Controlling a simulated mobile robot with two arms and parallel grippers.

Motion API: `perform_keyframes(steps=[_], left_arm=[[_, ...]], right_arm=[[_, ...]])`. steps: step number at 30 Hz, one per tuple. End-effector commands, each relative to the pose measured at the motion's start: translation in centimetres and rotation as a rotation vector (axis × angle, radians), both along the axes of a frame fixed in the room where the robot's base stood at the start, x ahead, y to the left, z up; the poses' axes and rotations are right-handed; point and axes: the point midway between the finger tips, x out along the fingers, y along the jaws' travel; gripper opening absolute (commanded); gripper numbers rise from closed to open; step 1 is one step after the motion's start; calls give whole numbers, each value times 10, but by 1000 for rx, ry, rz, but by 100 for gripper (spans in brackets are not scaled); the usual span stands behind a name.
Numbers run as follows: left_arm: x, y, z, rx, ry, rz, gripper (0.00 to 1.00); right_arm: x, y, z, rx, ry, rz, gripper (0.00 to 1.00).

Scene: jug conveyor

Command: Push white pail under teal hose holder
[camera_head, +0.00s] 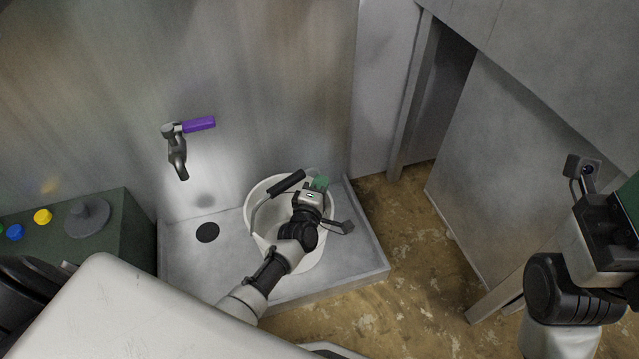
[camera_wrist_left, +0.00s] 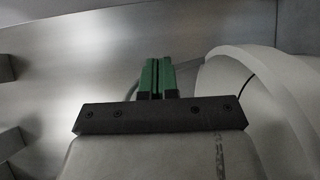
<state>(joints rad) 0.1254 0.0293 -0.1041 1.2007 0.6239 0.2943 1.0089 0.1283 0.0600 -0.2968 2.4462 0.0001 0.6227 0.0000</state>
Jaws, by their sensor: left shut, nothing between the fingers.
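The white pail (camera_head: 276,214) stands upright in the shallow grey basin, with a thin bail and a dark grip showing near its rim. In the left wrist view its curved white side (camera_wrist_left: 265,85) is at the right. My left gripper (camera_head: 320,183) overlaps the pail from above in the head view. Its green fingers (camera_wrist_left: 157,78) are together and hold nothing. In the wrist view they are left of the pail; I cannot tell whether they touch it. My right gripper (camera_head: 628,205) is cut off at the right edge, and its fingertips are unclear. I make out no teal hose holder.
The raised basin (camera_head: 340,275) has a dark drain (camera_head: 207,232) left of the pail. A tap with a purple handle (camera_head: 198,125) juts from the wall. A green box with coloured knobs (camera_head: 110,215) stands left. Brown floor (camera_head: 405,260) is open to the right.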

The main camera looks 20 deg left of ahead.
Motion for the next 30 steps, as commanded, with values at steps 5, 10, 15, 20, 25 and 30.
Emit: perform_keyframes(steps=[5, 10, 15, 20, 25, 30], left_arm=[[17, -14, -2, -4, -2, 1, 0], [33, -29, -1, -3, -1, 0, 0], [31, -27, 0, -1, 0, 1, 0], [31, -27, 0, -1, 0, 1, 0], [31, -27, 0, -1, 0, 1, 0], [31, -27, 0, -1, 0, 1, 0]], right_arm=[[1, 1, -6, -6, 0, 0, 43], [-5, 1, 8, 8, -54, 5, 43], [-4, 1, 8, 6, -47, 4, 43], [-4, 1, 8, 4, -47, 3, 43], [-4, 1, 8, 5, -45, 3, 43], [-4, 1, 7, 5, -45, 3, 43]])
